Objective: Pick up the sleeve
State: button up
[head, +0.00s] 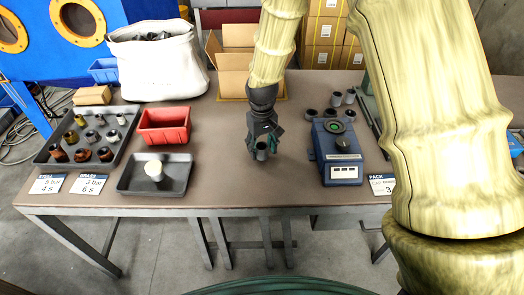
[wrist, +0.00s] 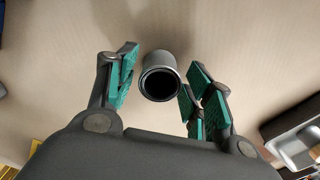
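A short dark grey hollow sleeve (wrist: 159,78) stands on the brown table in the wrist view, its open dark end facing the camera. In the head view the sleeve (head: 261,150) is at the middle of the table, just at my gripper's fingers. My gripper (wrist: 158,92) is open, with green-padded fingers on the left and right of the sleeve. A gap shows on the left; on the right the pad is very close, and I cannot tell whether it touches. In the head view my gripper (head: 264,146) points down at the table.
A blue device (head: 338,150) with several grey sleeves (head: 337,98) behind it stands to the right. A black tray (head: 180,180) with a pale round piece, a red bin (head: 164,126) and a tray of several parts (head: 60,153) lie left. An open cardboard box (head: 232,62) stands behind.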

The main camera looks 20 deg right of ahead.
jog(key=c, duration=0.9)
